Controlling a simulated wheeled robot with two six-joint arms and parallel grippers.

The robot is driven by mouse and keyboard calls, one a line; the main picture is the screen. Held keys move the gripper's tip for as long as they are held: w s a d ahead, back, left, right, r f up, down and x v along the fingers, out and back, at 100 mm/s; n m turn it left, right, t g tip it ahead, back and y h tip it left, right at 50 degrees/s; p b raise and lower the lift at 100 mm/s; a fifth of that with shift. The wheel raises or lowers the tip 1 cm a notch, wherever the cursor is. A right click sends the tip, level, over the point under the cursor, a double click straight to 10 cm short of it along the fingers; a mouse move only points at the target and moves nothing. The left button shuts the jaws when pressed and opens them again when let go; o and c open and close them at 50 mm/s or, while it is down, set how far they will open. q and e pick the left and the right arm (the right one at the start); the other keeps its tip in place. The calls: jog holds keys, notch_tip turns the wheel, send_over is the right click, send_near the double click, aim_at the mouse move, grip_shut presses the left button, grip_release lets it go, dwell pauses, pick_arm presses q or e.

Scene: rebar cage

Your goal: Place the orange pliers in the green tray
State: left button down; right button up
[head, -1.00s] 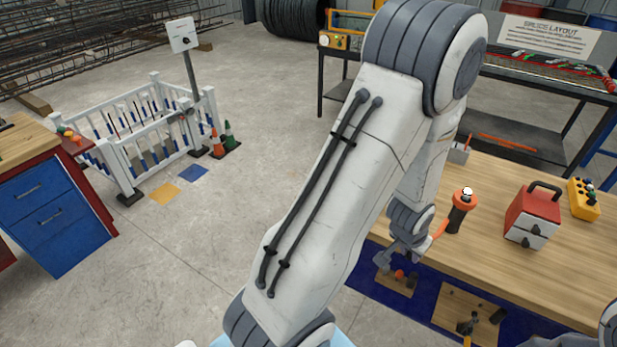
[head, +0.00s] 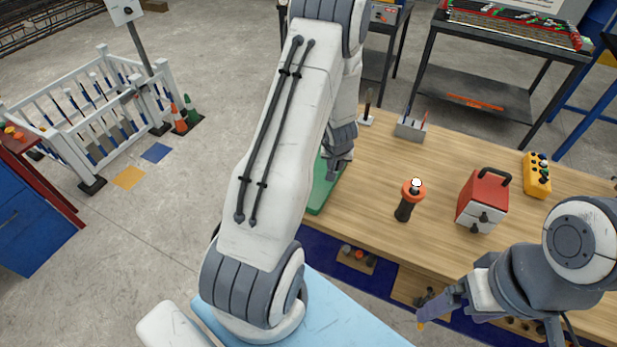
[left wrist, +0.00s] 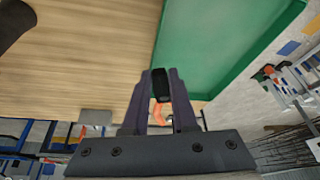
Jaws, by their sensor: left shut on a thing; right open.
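My left gripper (left wrist: 160,76) is shut on the orange pliers (left wrist: 159,113), whose black and orange parts show between the fingers in the left wrist view. In the head view the left gripper (head: 338,172) is above the green tray (head: 325,188), at the left end of the wooden bench, and my arm hides much of the tray. The pliers cannot be made out in the head view. The tray's green floor (left wrist: 210,45) fills the upper middle of the left wrist view. My right gripper (head: 440,308) is open and empty near the bench's front edge.
On the bench (head: 370,195) stand an orange-topped black cylinder (head: 405,208), a red toolbox (head: 482,202), a yellow button box (head: 537,175) and a grey holder (head: 411,127). Wooden boards with tools (head: 412,287) lie along the blue front strip. The bench between tray and cylinder is clear.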

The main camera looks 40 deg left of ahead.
pick_arm(q)
jog(key=s+a+f+b, duration=0.1)
jog(key=a+b, duration=0.1)
jog(key=s+a+f+b, duration=0.1)
jog(key=a+f+b, duration=0.1)
jog(key=s+a+f+b, duration=0.1)
jog(key=a+f+b, duration=0.1)
jog(key=shift+s+b, duration=0.35)
jog(key=shift+s+a+f+b, duration=0.3)
jog(key=shift+s+a+f, duration=0.1)
jog(key=shift+s+a, duration=0.2)
notch_tip(320, 180, down, 4)
jog(key=shift+r+p, duration=0.15)
jog(key=shift+p, duration=0.4)
jog(key=shift+f, duration=0.2)
jog(key=shift+f+b, duration=0.55)
jog(key=shift+b, duration=0.05)
jog(key=c, duration=0.7)
grip_release()
